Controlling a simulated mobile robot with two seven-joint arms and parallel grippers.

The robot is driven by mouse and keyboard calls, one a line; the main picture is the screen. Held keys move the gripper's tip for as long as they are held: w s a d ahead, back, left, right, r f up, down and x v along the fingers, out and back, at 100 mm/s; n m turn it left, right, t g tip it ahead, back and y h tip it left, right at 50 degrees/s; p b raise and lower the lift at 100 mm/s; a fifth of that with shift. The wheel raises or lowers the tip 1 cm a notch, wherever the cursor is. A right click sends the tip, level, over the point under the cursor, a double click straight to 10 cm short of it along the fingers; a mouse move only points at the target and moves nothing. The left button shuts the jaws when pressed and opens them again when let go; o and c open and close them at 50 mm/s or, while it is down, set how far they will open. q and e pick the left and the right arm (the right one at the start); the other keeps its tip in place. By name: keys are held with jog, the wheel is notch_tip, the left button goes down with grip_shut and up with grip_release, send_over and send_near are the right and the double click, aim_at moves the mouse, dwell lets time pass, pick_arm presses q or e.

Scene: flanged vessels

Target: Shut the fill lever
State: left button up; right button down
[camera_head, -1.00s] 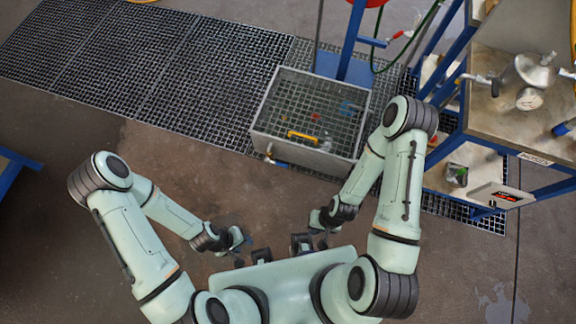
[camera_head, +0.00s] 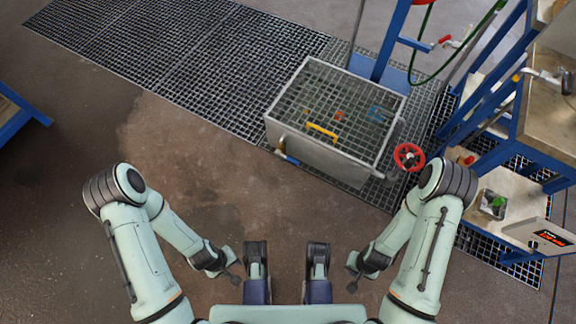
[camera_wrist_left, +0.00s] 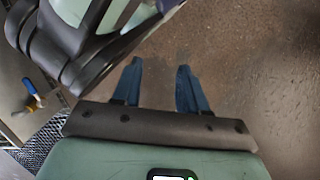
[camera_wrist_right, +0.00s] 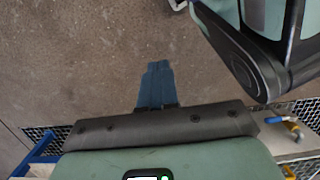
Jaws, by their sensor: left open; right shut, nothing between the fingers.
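No lever is labelled readably, so I cannot tell for sure which is the fill lever. A small red lever (camera_head: 445,40) sits by the green hose on the blue stand at the top right of the head view. Another small valve with a blue handle (camera_head: 290,160) is low on the mesh-topped tank's left corner. My left gripper (camera_head: 233,279) is low in the head view, far from both; its fingers are apart and empty in the left wrist view (camera_wrist_left: 159,70). My right gripper (camera_head: 352,281) is also low and away; its fingers are together and empty in the right wrist view (camera_wrist_right: 157,66).
The tank (camera_head: 335,125) has a yellow handle on its mesh top and a red handwheel (camera_head: 408,157) at its right. A blue-framed bench (camera_head: 550,110) with a lower shelf stands right. Floor grating (camera_head: 200,65) runs behind. Brown floor between me and the tank is clear.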

pick_arm(q)
jog(key=s+f+m+g+b, duration=0.1)
jog(key=s+f+m+b, duration=0.1)
jog(key=f+b, duration=0.4)
notch_tip(320, 180, down, 3)
jog(key=shift+s+f+b, duration=0.2)
jog(key=shift+s+b, duration=0.1)
jog(key=shift+s, duration=0.3)
pick_arm(e)
notch_tip(320, 180, down, 8)
jog(key=s+a+y, duration=0.1)
jog(key=a, duration=0.1)
jog(key=shift+f, duration=0.25)
jog(key=shift+s, duration=0.1)
pick_arm(q)
jog(key=shift+w, duration=0.1)
pick_arm(e)
jog(key=shift+s+m, duration=0.1)
jog(key=shift+m, duration=0.2)
